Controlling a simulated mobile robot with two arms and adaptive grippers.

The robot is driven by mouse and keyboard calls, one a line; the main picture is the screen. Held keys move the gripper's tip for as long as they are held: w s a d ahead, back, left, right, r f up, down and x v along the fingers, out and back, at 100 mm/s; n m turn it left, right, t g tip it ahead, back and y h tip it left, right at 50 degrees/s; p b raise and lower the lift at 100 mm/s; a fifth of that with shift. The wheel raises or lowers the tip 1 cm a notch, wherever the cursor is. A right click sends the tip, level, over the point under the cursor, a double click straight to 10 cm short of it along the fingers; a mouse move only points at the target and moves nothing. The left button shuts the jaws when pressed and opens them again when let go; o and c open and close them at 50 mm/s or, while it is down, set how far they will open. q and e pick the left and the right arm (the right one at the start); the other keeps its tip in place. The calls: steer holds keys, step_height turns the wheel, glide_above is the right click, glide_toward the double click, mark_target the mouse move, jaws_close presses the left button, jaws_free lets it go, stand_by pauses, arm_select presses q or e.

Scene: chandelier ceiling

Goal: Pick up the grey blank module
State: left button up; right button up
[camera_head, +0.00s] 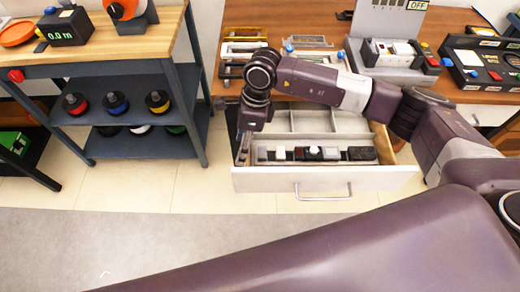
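A row of small modules lies in the front compartment of the open drawer (390,178). Among them is a plain light grey block (331,153), which may be the grey blank module; it is too small to be sure. White and black pieces sit beside it, one with a red mark. My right gripper (243,155) points down at the drawer's left end, left of the row and apart from the grey block. Its fingers are dark and seen edge-on, so their opening is unclear. My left gripper is out of view.
The wooden desk (456,25) above the drawer holds frames, a white switch unit (392,55) and a black control panel (485,62). A blue-grey shelf cart (140,145) with several coloured spools stands at left. The drawer's rear compartments look empty where visible.

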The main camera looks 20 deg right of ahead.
mark_target(262, 152)
steer(key=w+d+h, duration=0.1)
steer(key=d, duration=0.1)
steer(key=w+d+f+h+b, duration=0.1)
steer(key=d, duration=0.2)
steer(key=w+d+f+b, duration=0.1)
steer(key=d, duration=0.1)
steer(key=shift+d+h, duration=0.15)
steer(key=shift+h, duration=0.25)
steer(key=shift+d+f, duration=0.1)
steer(key=shift+f, duration=0.05)
steer(key=shift+s+f, duration=0.1)
steer(key=shift+f, duration=0.5)
steer(key=f, duration=0.2)
steer(key=f+p, duration=0.1)
steer(key=f, duration=0.3)
steer(key=shift+a+f, duration=0.1)
steer(key=shift+a, duration=0.2)
steer(key=shift+c, duration=0.2)
steer(key=c, duration=1.1)
